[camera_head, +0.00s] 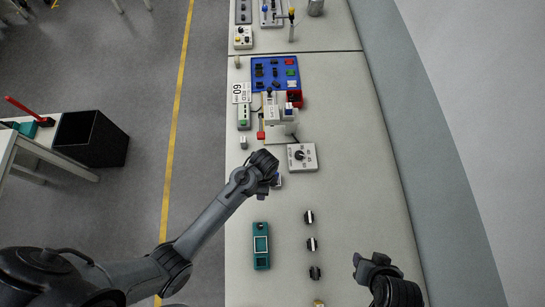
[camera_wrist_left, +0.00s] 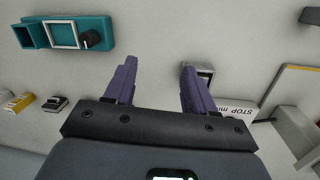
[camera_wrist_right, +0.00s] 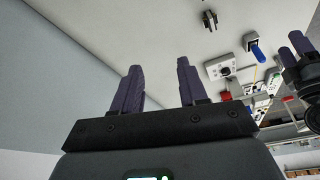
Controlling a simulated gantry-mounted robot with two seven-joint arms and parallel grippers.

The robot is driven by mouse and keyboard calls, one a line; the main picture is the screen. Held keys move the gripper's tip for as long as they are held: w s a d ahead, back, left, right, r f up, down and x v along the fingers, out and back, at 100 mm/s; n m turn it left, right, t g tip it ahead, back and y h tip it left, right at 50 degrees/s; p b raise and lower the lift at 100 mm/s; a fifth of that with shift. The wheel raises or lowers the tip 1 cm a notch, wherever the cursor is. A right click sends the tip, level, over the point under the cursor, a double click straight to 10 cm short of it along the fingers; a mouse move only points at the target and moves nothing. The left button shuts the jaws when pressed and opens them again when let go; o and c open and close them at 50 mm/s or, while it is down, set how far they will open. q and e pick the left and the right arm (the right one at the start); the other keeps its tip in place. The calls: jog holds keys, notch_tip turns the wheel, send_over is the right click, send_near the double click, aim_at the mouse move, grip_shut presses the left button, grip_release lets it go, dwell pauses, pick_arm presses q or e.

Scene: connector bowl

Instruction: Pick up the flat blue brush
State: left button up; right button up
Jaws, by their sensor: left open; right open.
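A small blue item with a rounded end (camera_wrist_right: 257,52) stands beside a pale block in the right wrist view; I cannot tell for sure whether it is the flat blue brush. In the head view a small bluish item (camera_head: 278,181) shows beside my left gripper (camera_head: 270,176), partly hidden by it. My left gripper is open and empty over the table, and its fingers show apart in the left wrist view (camera_wrist_left: 158,68). My right gripper (camera_head: 370,262) is open and empty at the lower right, its fingers apart in the right wrist view (camera_wrist_right: 159,68).
A teal device (camera_head: 261,258) lies at the table's left side. Several black parts, one near the middle (camera_head: 311,244), stand in a column. A white dial box (camera_head: 302,157), a white fixture (camera_head: 281,112) and a blue tray (camera_head: 283,72) lie farther back.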

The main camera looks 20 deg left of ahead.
pick_arm(q)
jog(key=shift+t, duration=0.7)
jog(key=w+r, duration=0.1)
jog(key=w, duration=0.1)
jog(key=w+d+r, duration=0.1)
jog(key=w, duration=0.1)
jog(key=w+d+r, duration=0.1)
jog(key=w, duration=0.2)
jog(key=shift+w+d+r, duration=0.1)
jog(key=shift+d+r, duration=0.05)
jog(key=shift+r, duration=0.15)
jog(key=shift+w+f, duration=0.15)
jog(key=shift+w, duration=0.05)
notch_tip(320, 180, down, 4)
jog(key=shift+r, duration=0.1)
jog(key=shift+f, duration=0.65)
jog(key=shift+w+a+f, duration=0.1)
jog(key=shift+a+f, duration=0.05)
jog(key=shift+f, duration=1)
jog(key=shift+a+f, duration=0.1)
jog(key=shift+f, duration=1)
pick_arm(e)
jog(key=shift+s+d+f, duration=0.2)
jog(key=shift+s+d, duration=0.05)
jog(key=shift+d, duration=0.35)
pick_arm(q)
grip_shut()
pick_arm(e)
jog(key=shift+d, duration=0.1)
